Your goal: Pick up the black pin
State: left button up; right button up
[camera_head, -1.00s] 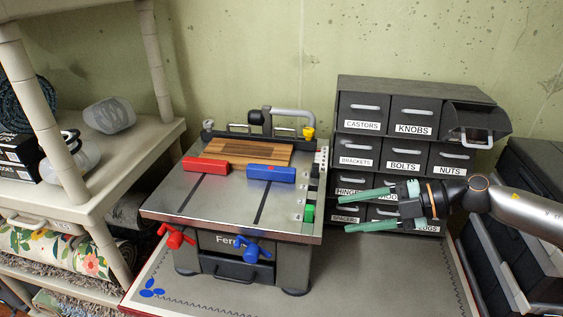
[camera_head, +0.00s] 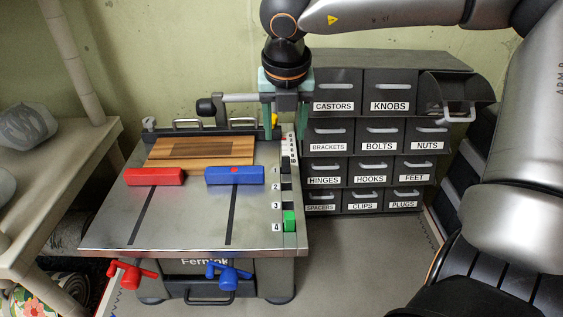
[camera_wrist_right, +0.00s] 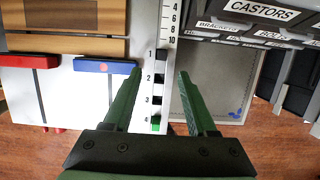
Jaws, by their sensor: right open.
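A small black block, which looks like the black pin (camera_head: 286,166), sits at the row marked 1 on the numbered strip along the right edge of the metal-topped bench. In the right wrist view the black pin (camera_wrist_right: 162,57) lies near the line between the fingertips. My right gripper (camera_head: 286,132) points down above the strip's far end, its green fingers apart and empty. In the wrist view the gripper (camera_wrist_right: 160,74) has its fingers on either side of the strip. I cannot tell its exact height above the pin. My left gripper is out of view.
A green block (camera_head: 290,221) sits at row 4 of the strip. Red (camera_head: 154,177) and blue (camera_head: 236,176) bars and a wooden board (camera_head: 190,166) lie on the bench top (camera_head: 180,220). A labelled drawer cabinet (camera_head: 465,62) stands close on the right, one top drawer tilted open.

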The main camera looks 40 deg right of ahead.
aim_at(286, 158)
jog(key=x, duration=0.3)
jog(key=shift+f, duration=0.2)
jog(key=x, duration=0.2)
jog(key=p+x, duration=0.1)
jog(key=x, duration=0.1)
jog(key=shift+d+f+p, duration=0.3)
jog(key=shift+w+f, duration=0.15)
jog(key=shift+f, duration=0.15)
grip_shut()
